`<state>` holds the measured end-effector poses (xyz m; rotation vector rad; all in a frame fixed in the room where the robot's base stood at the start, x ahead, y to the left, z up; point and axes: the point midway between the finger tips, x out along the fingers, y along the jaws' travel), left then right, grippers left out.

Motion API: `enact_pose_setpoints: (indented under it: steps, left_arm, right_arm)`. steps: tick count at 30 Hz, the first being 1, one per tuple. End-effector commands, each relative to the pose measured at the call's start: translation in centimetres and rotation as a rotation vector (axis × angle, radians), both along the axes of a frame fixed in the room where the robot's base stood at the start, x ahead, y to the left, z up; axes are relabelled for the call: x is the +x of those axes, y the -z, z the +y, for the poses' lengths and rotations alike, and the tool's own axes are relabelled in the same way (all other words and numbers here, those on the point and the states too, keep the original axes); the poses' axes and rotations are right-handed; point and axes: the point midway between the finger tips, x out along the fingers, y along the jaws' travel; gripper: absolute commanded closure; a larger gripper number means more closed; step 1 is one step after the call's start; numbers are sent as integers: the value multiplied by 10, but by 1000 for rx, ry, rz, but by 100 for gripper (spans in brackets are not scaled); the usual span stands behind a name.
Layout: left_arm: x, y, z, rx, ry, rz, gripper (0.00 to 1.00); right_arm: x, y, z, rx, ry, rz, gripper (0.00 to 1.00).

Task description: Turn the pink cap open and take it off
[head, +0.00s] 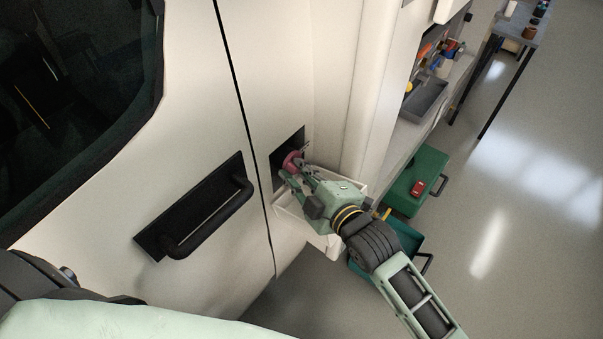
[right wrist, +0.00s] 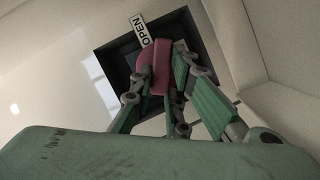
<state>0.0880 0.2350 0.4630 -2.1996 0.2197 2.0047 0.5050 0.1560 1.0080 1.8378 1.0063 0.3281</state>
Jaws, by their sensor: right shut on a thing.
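The pink cap (head: 292,161) sits in a dark square recess (head: 277,157) in the motorhome's cream side wall. It also shows in the right wrist view (right wrist: 157,65), in front of the dark recess. My right gripper (head: 296,166) is at the recess with its fingers shut on the pink cap, one finger on each side of it. The fingers hide part of the cap, and I cannot tell whether the cap is seated or loose. My left gripper is not in view.
A white flap or open tray (head: 310,231) is below the recess. A black door handle (head: 205,218) sticks out to the left. Green cases (head: 418,172) stand on the floor at right, with a red item (head: 417,188) on one. Open floor lies farther right.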

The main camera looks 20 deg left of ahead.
Motion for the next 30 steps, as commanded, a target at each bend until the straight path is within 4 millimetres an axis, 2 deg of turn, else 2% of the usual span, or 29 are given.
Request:
enact_pose_setpoints:
  steps: [1, 7, 20, 30]
  left_arm:
    - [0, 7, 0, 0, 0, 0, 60]
    - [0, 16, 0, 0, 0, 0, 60]
    - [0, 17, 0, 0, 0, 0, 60]
    - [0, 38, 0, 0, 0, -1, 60]
  right_arm:
    - [0, 5, -1, -16, 2, -35, 100]
    - [-1, 6, 0, -61, 1, -160, 100]
    - [-1, 3, 0, -73, 2, -197, 100]
    - [-1, 8, 0, -123, 2, -343, 100]
